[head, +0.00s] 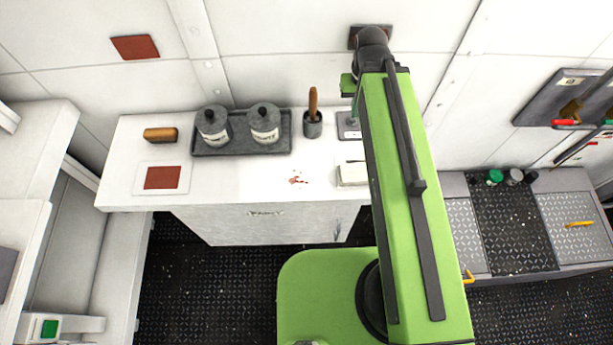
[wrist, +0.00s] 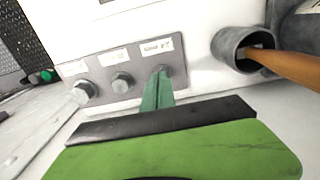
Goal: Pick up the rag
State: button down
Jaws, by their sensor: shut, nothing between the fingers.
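A folded white item (head: 352,174), which looks like the rag, lies on the white counter near its front right; my arm hides its right part. I cannot tell for sure that it is cloth. In the wrist view I cannot make out the rag clearly. My gripper (wrist: 161,74) shows there as green fingers shut together with nothing between them. In the head view my arm mostly hides the gripper, which is at the counter's back right, behind the white item.
A grey cup with a wooden handle (head: 312,124) stands close by, also in the wrist view (wrist: 236,48). Two lidded canisters stand on a dark tray (head: 240,147). A wooden brush (head: 161,135) and a red-centred card (head: 163,178) lie left. Red-brown spots (head: 298,180) mark the counter.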

aim_at(354, 174)
jog(key=u, duration=0.15)
jog(key=k, duration=1.25)
jog(key=u, duration=1.6)
jog(key=i, duration=1)
jog(key=z, duration=0.1)
